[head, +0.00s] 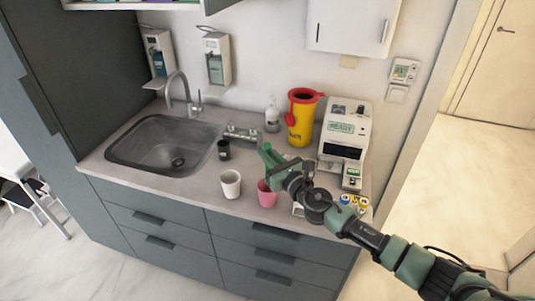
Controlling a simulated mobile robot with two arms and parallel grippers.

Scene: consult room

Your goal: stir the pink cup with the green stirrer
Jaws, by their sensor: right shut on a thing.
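The pink cup (266,194) stands upright on the counter near its front edge, partly covered by my right gripper. My right gripper (271,161) is above and just behind the cup in the picture, reaching in from the right. It is shut on the green stirrer (267,147), of which only a small bright green bit shows at the fingers. The stirrer's lower part is hidden, so I cannot tell whether it is inside the cup. My left gripper is not in view.
A white cup (230,184) stands left of the pink cup, with a black cup (223,149) behind it. The sink (165,146) is at the left. A yellow bin with a red lid (301,118), a bottle (272,115) and a white machine (346,133) stand at the back.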

